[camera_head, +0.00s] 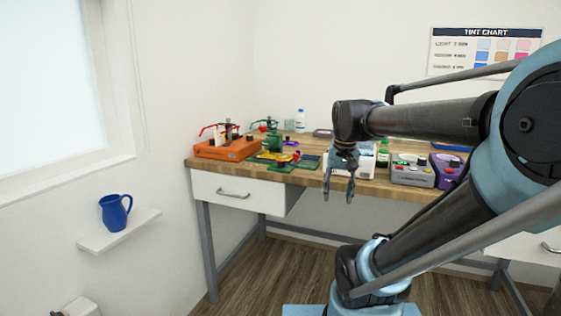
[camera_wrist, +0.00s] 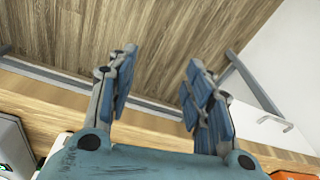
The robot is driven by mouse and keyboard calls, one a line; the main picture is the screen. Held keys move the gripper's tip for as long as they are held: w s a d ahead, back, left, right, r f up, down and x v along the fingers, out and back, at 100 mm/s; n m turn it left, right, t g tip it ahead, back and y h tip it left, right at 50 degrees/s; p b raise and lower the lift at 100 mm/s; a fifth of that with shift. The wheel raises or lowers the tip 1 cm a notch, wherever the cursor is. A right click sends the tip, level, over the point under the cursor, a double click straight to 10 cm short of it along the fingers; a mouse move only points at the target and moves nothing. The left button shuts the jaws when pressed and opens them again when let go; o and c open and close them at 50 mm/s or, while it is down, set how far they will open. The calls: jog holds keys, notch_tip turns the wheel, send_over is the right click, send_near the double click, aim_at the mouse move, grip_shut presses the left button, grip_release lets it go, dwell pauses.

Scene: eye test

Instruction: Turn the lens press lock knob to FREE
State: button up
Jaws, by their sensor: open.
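A green press-like device (camera_head: 274,143) stands on the workbench left of my gripper in the head view. It is small, and I cannot read any FREE mark or make out a lock knob's setting on it. Which device is the lens press is not certain. My gripper (camera_head: 338,192) hangs in front of the bench's front edge, fingers pointing down, open and empty. In the wrist view its two blue-grey fingers (camera_wrist: 160,78) are apart with only floor and bench edge between and behind them. It touches nothing that I can see.
The wooden workbench (camera_head: 312,178) also holds an orange device (camera_head: 228,148), a grey box with knobs (camera_head: 412,171), a purple device (camera_head: 447,166) and bottles. A white drawer (camera_head: 238,193) hangs beneath. A blue jug (camera_head: 115,212) stands on a wall shelf. Floor before the bench is clear at left.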

jog(key=w+a+r+m, duration=0.2)
jog(key=w+a+r, duration=0.5)
jog(key=w+r, duration=0.5)
jog(key=m+g, duration=0.1)
jog(key=m, duration=0.1)
send_near(281, 161)
jog(key=f, duration=0.6)
jog(key=w+f, duration=0.1)
jog(key=f, duration=0.2)
jog(key=c, duration=1.1)
